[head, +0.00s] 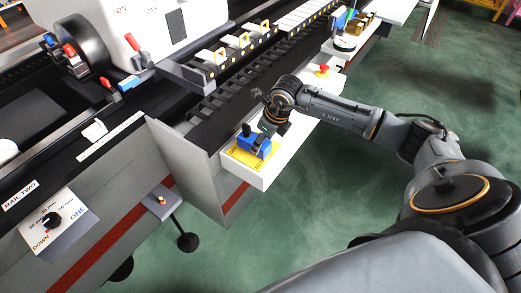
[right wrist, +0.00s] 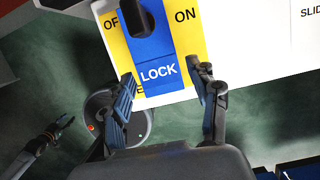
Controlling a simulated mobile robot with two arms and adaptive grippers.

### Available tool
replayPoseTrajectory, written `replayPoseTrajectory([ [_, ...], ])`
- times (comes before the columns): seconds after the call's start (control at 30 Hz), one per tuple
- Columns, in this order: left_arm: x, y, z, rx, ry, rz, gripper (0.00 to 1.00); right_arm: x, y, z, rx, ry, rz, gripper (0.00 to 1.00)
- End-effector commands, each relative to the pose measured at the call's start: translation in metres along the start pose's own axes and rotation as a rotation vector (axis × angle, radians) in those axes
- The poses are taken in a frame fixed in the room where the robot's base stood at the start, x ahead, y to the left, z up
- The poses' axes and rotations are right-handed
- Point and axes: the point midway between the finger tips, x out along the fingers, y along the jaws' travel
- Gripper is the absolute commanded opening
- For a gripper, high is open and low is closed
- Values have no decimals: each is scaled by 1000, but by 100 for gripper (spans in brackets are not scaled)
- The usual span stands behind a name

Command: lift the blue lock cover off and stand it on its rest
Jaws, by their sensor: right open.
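The blue lock cover (right wrist: 158,74), marked LOCK, lies on a yellow plate (right wrist: 189,58) with ON to its right in the right wrist view. A dark upright knob (right wrist: 152,30) rises at its far part. In the head view the cover (head: 262,149) sits at the near end of the white shelf. My right gripper (right wrist: 164,88) is open and empty, its fingers apart on either side of the LOCK end in that view. In the head view it (head: 266,130) is just over the cover. My left gripper (right wrist: 65,122) shows small at the lower left. I cannot identify the cover's rest.
The white shelf (head: 287,155) runs back beside the dark rail and carries a red button (head: 323,70). A grey panel (head: 185,165) stands left of the cover. Green floor (head: 320,210) is open on the right. A round grey base (right wrist: 140,125) is below.

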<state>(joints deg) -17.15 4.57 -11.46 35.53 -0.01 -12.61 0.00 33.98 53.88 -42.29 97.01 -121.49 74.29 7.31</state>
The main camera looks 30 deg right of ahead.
Motion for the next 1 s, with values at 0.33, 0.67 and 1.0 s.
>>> replayPoseTrajectory([
  [0.33, 6, 0, 1, 0, -1, 0, 40, 6, 0, 1, -1, -1, 0, 60],
  [0.67, 6, 0, 1, 0, -1, 0, 40, 6, 0, 1, 0, -1, 0, 35],
  [1.0, 5, 0, 1, 0, -1, 0, 40, 6, 0, 1, 0, -2, 0, 7],
])
